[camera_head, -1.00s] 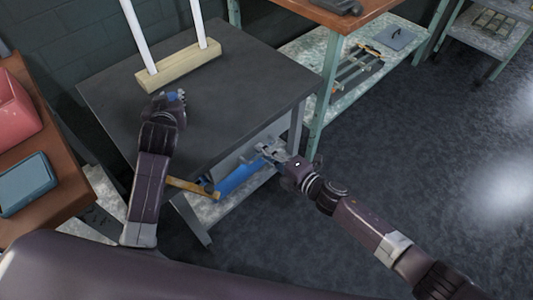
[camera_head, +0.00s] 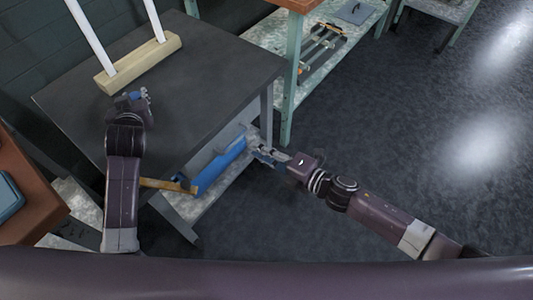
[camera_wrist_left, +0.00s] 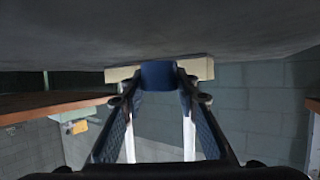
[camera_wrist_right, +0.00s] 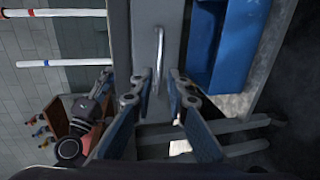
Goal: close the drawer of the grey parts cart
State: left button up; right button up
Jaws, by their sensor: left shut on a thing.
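The grey parts cart (camera_head: 190,80) has a dark flat top. Its grey drawer front (camera_wrist_right: 143,30) has a silver bar handle (camera_wrist_right: 158,60). In the right wrist view the handle shows ahead, between my right gripper's (camera_wrist_right: 157,88) open, empty fingers. In the head view my right gripper (camera_head: 258,152) is off the cart's front right side. I cannot tell how far the drawer stands out. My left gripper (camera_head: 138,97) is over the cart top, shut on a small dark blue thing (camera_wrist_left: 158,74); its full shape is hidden.
A wooden block (camera_head: 140,62) with two white tubes stands on the cart top. A blue bin (camera_head: 220,165) is below the top, and a tan bar (camera_head: 165,184) sticks out at the front left. A green-legged bench (camera_head: 290,70) stands behind right. Floor at right is clear.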

jog(key=v, duration=0.2)
jog(key=shift+s+d+r, duration=0.15)
jog(key=shift+s+d, duration=0.05)
jog(key=shift+d, duration=0.1)
dwell(0.3)
